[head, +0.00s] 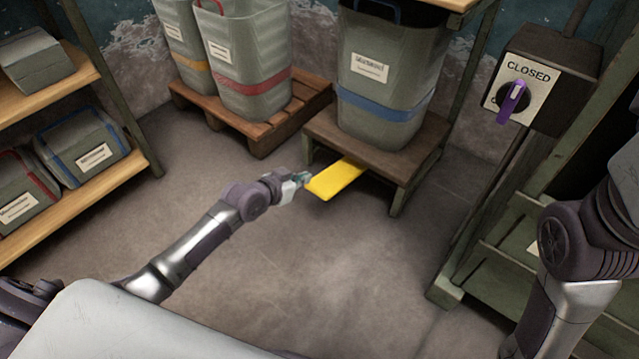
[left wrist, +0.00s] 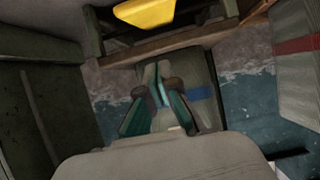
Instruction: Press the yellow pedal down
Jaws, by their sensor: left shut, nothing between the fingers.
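The yellow pedal (head: 335,181) is a flat plate that sticks out from under the wooden stand holding the blue-banded bin. It also shows at the top edge of the left wrist view (left wrist: 145,12). My left gripper (head: 306,178) is shut and empty, with its tips at the pedal's left edge in the head view. In the left wrist view the shut fingers (left wrist: 157,70) are apart from the pedal in the picture. I cannot tell the height gap between them. My right arm shows at the right, but its gripper is out of view.
The wooden stand (head: 418,158) bears a grey bin (head: 385,100) with a blue band. A pallet (head: 262,143) with more bins stands at the left. A box marked CLOSED with a purple handle (head: 513,103) is at the right. The floor (head: 300,270) in front is clear.

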